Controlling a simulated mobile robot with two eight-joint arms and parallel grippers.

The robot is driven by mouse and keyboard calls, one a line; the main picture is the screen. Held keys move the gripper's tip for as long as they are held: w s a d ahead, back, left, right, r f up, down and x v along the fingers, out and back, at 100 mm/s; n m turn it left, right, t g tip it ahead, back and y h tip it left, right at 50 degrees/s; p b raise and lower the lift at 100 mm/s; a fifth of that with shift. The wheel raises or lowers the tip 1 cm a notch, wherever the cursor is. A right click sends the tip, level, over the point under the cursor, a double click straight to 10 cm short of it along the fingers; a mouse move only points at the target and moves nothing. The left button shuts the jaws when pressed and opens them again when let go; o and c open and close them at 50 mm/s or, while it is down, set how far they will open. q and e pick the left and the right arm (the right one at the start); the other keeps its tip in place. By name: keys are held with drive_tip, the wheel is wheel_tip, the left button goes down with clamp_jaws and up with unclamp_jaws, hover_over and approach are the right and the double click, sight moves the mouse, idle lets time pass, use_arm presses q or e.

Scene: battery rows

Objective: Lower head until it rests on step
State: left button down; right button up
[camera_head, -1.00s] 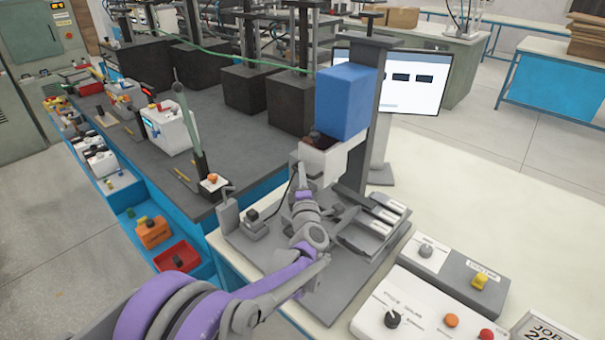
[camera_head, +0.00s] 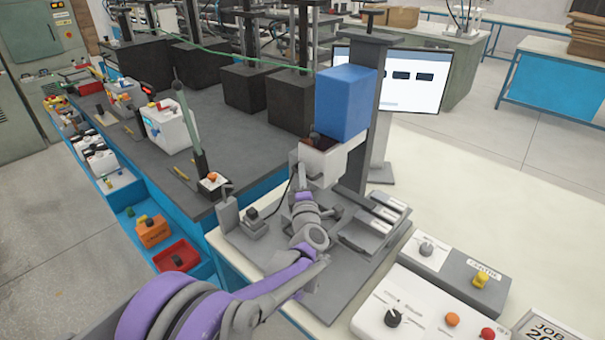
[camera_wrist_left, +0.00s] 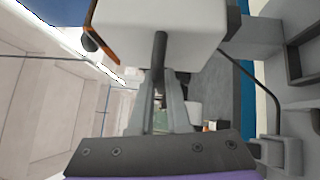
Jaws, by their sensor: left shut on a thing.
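The head is a blue block (camera_head: 341,103) with a white lower housing (camera_head: 325,164), carried on a grey column (camera_head: 365,130) above a grey base plate. My left gripper (camera_head: 302,183) is at the near side of the white housing. In the left wrist view, its fingers (camera_wrist_left: 160,82) are shut on a dark rod-like handle (camera_wrist_left: 160,50) in front of the white housing (camera_wrist_left: 155,22). A low grey stepped fixture (camera_head: 368,238) sits on the plate below and right of the head. Contact under the head is hidden by my arm. My right gripper does not show.
A control box (camera_head: 415,318) with a knob and buttons stands at the front right, beside a grey switch box (camera_head: 455,275). A small grey block (camera_head: 253,225) sits left of my arm. A monitor (camera_head: 400,78) stands behind the column. The pale table at right is mostly clear.

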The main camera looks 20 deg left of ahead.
use_arm(q)
wheel_tip(320, 180, down, 4)
drive_tip(key=shift+s+d+f+b, duration=0.1)
drive_tip(key=shift+f+b, duration=0.15)
drive_tip(key=shift+b, duration=0.9)
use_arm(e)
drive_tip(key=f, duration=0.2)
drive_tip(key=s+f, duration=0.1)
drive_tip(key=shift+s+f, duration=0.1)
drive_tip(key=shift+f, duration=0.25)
use_arm(q)
drive_tip(key=c, duration=0.9)
unclamp_jaws()
drive_tip(key=b+v, duration=0.1)
drive_tip(key=v, duration=0.9)
drive_tip(key=shift+s+f, duration=0.1)
drive_tip(key=shift+s, duration=0.25)
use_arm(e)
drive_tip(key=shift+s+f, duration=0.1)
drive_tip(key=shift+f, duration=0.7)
use_arm(q)
drive_tip(key=shift+d, duration=0.1)
